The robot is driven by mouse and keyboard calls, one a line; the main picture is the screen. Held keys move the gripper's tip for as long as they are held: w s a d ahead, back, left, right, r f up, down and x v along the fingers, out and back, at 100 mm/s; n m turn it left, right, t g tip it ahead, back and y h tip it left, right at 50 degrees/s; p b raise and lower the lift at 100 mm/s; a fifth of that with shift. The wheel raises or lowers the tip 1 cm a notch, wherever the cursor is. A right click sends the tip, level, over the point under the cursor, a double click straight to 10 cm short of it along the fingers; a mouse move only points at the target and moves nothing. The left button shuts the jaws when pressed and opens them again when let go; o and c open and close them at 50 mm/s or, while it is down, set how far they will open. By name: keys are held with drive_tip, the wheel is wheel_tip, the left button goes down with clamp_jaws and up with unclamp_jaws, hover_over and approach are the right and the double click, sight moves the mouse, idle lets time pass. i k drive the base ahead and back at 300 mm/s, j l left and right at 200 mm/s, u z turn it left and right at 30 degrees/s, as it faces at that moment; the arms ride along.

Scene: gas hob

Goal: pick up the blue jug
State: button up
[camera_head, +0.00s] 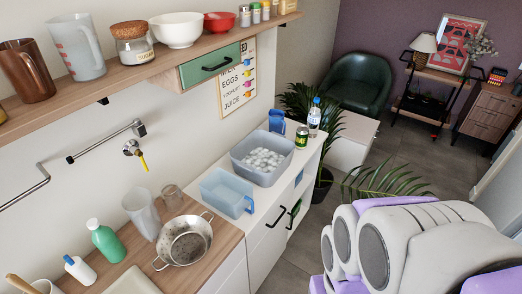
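A small blue jug (277,121) stands at the far end of the white counter, behind a grey-blue tub. I cannot tell for sure which of the two is the blue jug. Both look upright, and nothing holds them. White and purple links of my arm fill the lower right. My gripper does not show.
The grey-blue tub (240,172) holds white lumps. A bottle (314,118) and a green can (301,137) stand beside it. A steel colander (185,241) and clear pitcher (141,212) stand on the wooden worktop. A shelf (150,69) hangs above. Floor right of the counter is partly clear.

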sight(276, 116)
drive_tip(key=i+l+u, duration=0.65)
drive_tip(key=l, duration=0.3)
drive_tip(key=i+l+u, duration=0.2)
drive_tip(key=i+l, duration=0.15)
drive_tip(key=i+l+u, duration=0.2)
drive_tip(key=l, duration=0.3)
